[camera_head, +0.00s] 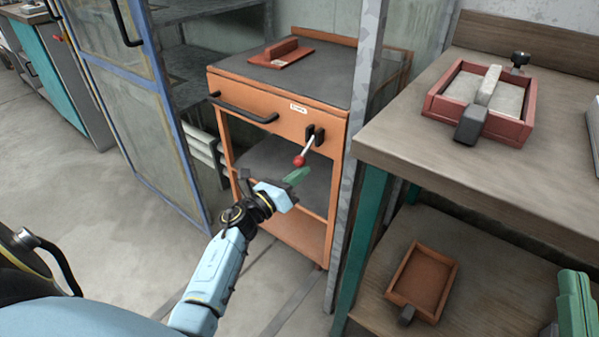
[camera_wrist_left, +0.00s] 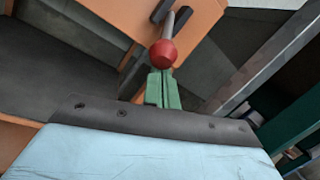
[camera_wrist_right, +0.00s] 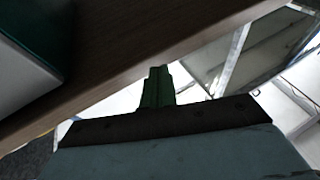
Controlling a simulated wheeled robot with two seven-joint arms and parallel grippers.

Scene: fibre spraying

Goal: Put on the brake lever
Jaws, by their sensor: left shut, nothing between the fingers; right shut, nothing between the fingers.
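The brake lever (camera_head: 305,148) is a metal rod with a red ball knob on the front of an orange cabinet (camera_head: 290,103). It points down and to the left from a black slotted mount. In the left wrist view the red knob (camera_wrist_left: 163,54) sits just beyond the green fingertips. My left gripper (camera_head: 296,176) is shut and empty, just below the knob; I cannot tell whether it touches it. My right gripper shows in the right wrist view (camera_wrist_right: 158,88), shut and empty, close to a wooden board edge. In the head view only a green part shows at the lower right edge.
A wooden workbench (camera_head: 400,135) with a red tray (camera_head: 437,106) stands at the right. A smaller brown tray (camera_head: 424,282) lies on its lower shelf. A grey metal post (camera_head: 357,130) rises beside the cabinet. A blue-framed door (camera_head: 135,110) stands at the left. Open floor lies at lower left.

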